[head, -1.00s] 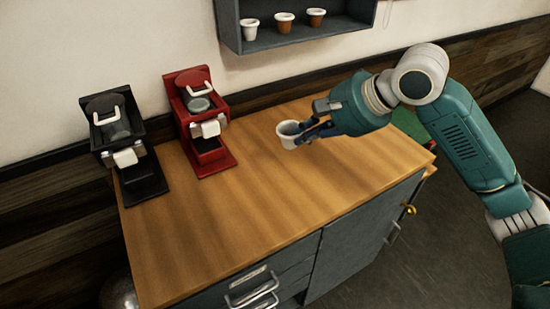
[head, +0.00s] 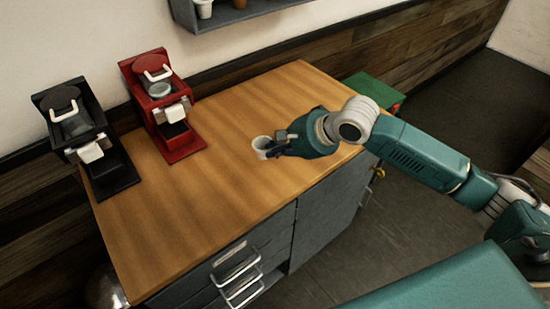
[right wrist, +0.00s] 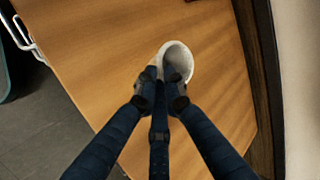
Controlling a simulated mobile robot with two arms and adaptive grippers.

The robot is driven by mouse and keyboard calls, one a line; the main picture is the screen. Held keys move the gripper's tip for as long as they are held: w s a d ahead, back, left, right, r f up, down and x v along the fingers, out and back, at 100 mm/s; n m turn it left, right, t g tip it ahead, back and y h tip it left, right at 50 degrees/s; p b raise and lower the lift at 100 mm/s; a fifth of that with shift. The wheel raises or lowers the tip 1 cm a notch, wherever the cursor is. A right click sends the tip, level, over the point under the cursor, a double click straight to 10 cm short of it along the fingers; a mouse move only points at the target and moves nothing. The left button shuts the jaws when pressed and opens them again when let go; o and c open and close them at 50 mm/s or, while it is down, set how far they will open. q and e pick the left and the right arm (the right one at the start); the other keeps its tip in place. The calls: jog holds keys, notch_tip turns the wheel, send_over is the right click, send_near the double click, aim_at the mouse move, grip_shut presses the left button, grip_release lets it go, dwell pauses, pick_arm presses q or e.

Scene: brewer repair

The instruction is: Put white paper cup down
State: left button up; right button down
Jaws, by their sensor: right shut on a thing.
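The white paper cup (head: 262,146) is at the right part of the wooden counter (head: 190,215), upright or nearly so. My right gripper (head: 280,146) is shut on its side, coming from the right. In the right wrist view the cup (right wrist: 181,56) shows its open, empty-looking mouth, with the fingertips of my right gripper (right wrist: 162,88) against its near wall. The cup is at or just above the counter top; I cannot tell whether its base touches. My left gripper is not in view.
A red brewer (head: 165,105) and a black brewer (head: 85,140) stand at the counter's left and back. A wall shelf (head: 235,12) holds small pots. A green box (head: 375,92) is beyond the far right end. The counter's front middle is clear.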

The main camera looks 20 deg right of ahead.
jog(key=shift+f, duration=2.15)
jog(key=c, duration=1.9)
grip_release()
jog(key=shift+f, duration=0.1)
jog(key=shift+o, duration=0.2)
jog(key=b+v, duration=0.1)
jog(key=v, duration=1.1)
